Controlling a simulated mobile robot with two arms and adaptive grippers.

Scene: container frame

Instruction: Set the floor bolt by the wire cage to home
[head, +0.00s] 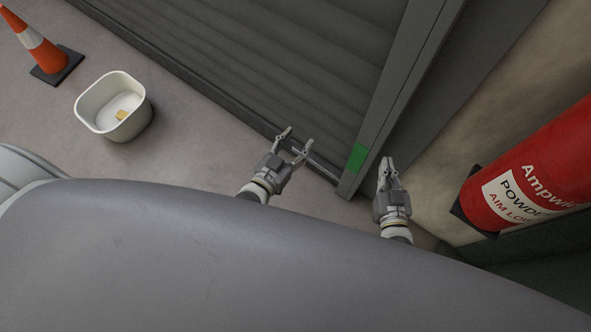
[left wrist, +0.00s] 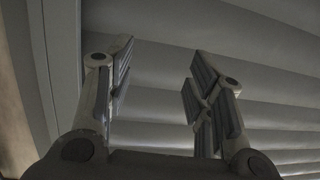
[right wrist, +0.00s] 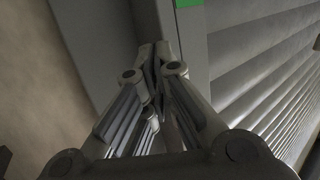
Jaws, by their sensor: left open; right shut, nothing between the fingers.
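My left gripper (head: 298,138) is open in front of the lower part of the grey slatted shutter (head: 290,60). In the left wrist view its fingers (left wrist: 162,58) stand apart with only slats behind them. A thin light bar (head: 322,165) runs along the shutter's bottom beside this gripper, partly hidden; I cannot tell whether it is the floor bolt. No wire cage shows. My right gripper (head: 386,161) is shut and empty, right of the upright post (head: 390,105). In the right wrist view its fingertips (right wrist: 153,48) meet in front of the post.
A green patch (head: 357,158) marks the post's lower end. A red extinguisher (head: 535,170) is at the right. A white tub (head: 90,103) with a small yellowish item (head: 121,115) and an orange cone (head: 38,42) stand at the left. The floor between tub and shutter is clear.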

